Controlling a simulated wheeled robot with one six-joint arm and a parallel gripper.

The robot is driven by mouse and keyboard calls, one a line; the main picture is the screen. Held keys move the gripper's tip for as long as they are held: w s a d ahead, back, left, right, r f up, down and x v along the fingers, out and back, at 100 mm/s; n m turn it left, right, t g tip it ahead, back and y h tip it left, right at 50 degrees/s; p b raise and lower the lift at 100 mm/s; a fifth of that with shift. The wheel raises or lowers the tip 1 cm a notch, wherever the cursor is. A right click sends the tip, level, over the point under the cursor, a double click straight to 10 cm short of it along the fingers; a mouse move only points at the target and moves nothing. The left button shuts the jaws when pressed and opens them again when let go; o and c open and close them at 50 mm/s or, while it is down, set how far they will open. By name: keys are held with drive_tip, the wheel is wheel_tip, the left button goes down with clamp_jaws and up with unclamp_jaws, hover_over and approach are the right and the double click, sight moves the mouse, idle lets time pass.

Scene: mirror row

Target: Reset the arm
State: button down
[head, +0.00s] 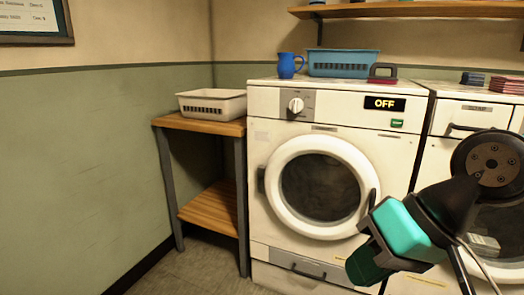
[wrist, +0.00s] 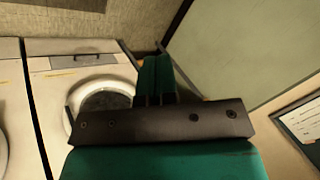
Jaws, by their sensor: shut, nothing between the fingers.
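My gripper (head: 368,264) shows at the lower right of the head view, in front of the washing machine's lower right side. It is teal and dark, and it points down and to the left. In the wrist view my gripper (wrist: 157,62) has its two green fingers together, with nothing between them. My arm comes in from the right edge of the head view.
A white washing machine (head: 268,190) with an "OFF" label stands ahead, its round door closed. A blue jug (head: 289,66) and a blue basket (head: 343,64) stand on it. A wooden side table (head: 205,124) holds a pale basket (head: 212,105). Floor (head: 205,270) is clear at lower left.

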drive_tip(key=s+d+n+g+h, duration=0.2)
drive_tip(key=s+n, duration=0.2)
drive_tip(key=s, duration=0.2)
wheel_tip(320, 180, up, 22)
drive_tip(key=p, duration=2.2)
drive_tip(key=shift+f, duration=0.15)
